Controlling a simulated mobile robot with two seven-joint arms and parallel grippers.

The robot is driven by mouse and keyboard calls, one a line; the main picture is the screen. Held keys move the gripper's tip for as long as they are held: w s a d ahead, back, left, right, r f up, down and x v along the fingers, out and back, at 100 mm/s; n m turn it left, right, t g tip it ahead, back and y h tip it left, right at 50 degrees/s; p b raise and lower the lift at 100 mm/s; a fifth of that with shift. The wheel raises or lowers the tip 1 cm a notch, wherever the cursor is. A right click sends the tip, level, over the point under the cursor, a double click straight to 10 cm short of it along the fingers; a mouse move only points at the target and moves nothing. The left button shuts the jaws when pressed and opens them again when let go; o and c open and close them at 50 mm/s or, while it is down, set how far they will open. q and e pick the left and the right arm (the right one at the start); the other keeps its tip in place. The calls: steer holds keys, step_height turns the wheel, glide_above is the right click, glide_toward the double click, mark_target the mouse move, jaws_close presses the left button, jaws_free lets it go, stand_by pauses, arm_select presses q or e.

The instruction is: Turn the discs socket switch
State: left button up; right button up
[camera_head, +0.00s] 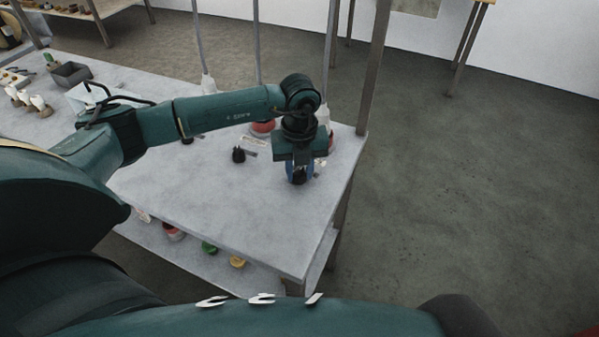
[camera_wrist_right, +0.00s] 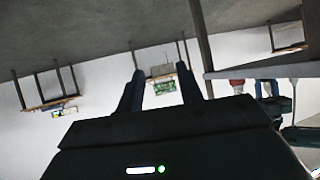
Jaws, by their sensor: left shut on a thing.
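My left gripper (camera_head: 299,172) points down over the right end of the grey table and is shut on a small black knob-like switch (camera_head: 299,178). The fingers hide most of this switch, and a small white label lies just right of it. A second black knob (camera_head: 239,155) stands to the left, with a white label (camera_head: 256,145) beside it. The labels are too small to read, so I cannot tell which switch is the discs one. My right gripper (camera_wrist_right: 160,88) shows in the right wrist view with its fingers apart and nothing between them.
The grey table top (camera_head: 225,205) is clear in front of the knobs. Red round bases (camera_head: 262,127) with hanging cords stand behind. A lower shelf holds a green item (camera_head: 209,247) and a yellow item (camera_head: 237,262). A grey bin (camera_head: 71,74) sits far left. Floor right is open.

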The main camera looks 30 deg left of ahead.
mark_target(300, 171)
arm_select(q)
steer(key=m+b, duration=0.1)
steer(key=m, duration=0.2)
steer(key=shift+m+b, duration=0.55)
steer(key=shift+m, duration=0.25)
arm_select(e)
steer(key=shift+s+a+f+y, duration=0.15)
steer(key=shift+a+f+y, duration=0.2)
steer(key=shift+f, duration=0.25)
arm_select(q)
steer(key=shift+m, duration=0.3)
steer(key=o, duration=1)
arm_select(e)
steer(key=shift+r, duration=0.1)
arm_select(q)
step_height(300, 171, up, 13)
steer(key=shift+r+b, duration=0.1)
steer(key=shift+b, duration=0.35)
arm_select(e)
steer(key=shift+w+f, duration=0.2)
steer(key=shift+w, duration=0.05)
